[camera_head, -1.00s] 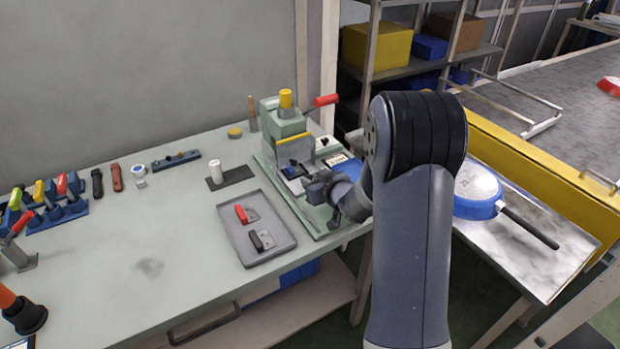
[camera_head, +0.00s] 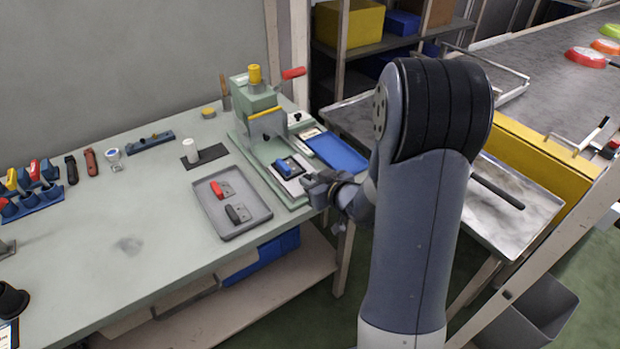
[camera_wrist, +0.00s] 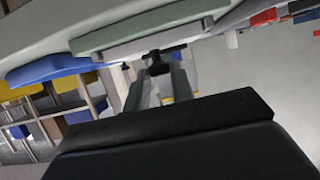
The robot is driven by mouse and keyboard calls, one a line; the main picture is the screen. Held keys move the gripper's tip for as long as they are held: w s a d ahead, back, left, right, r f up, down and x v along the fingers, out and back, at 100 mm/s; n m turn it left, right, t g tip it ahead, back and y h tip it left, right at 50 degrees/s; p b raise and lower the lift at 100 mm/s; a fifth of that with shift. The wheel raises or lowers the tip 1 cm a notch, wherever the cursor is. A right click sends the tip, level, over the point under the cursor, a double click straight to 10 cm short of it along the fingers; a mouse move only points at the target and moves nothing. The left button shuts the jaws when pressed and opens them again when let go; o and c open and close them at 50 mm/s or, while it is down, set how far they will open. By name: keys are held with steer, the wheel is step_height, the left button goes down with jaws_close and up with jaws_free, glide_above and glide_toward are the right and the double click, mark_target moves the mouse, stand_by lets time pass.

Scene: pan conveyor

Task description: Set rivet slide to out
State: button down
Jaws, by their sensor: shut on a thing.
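The green rivet press (camera_head: 262,100) has a yellow cap and a red lever and stands at the back right of the bench. Its rivet slide (camera_head: 292,180), a pale plate with a dark nest and a blue part (camera_head: 285,167) on it, projects clear of the press head toward my gripper (camera_head: 308,181). In the wrist view my gripper (camera_wrist: 160,78) is shut on a black T-shaped handle (camera_wrist: 158,53) at the slide's front edge. In the head view my wrist hides this handle.
A grey tray (camera_head: 212,222) with a red-handled and a black-handled piece lies left of the slide. A blue tray (camera_head: 338,152) lies right of the press. My arm hides part of the metal side table (camera_head: 530,190). Coloured pans (camera_head: 585,56) are on the conveyor.

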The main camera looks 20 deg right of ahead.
steer(key=shift+s, duration=0.1)
steer(key=c, duration=1.3)
jaws_free()
steer(key=shift+o, duration=0.2)
steer(key=shift+s, duration=0.1)
steer(key=p+v, duration=0.1)
steer(key=v, duration=1)
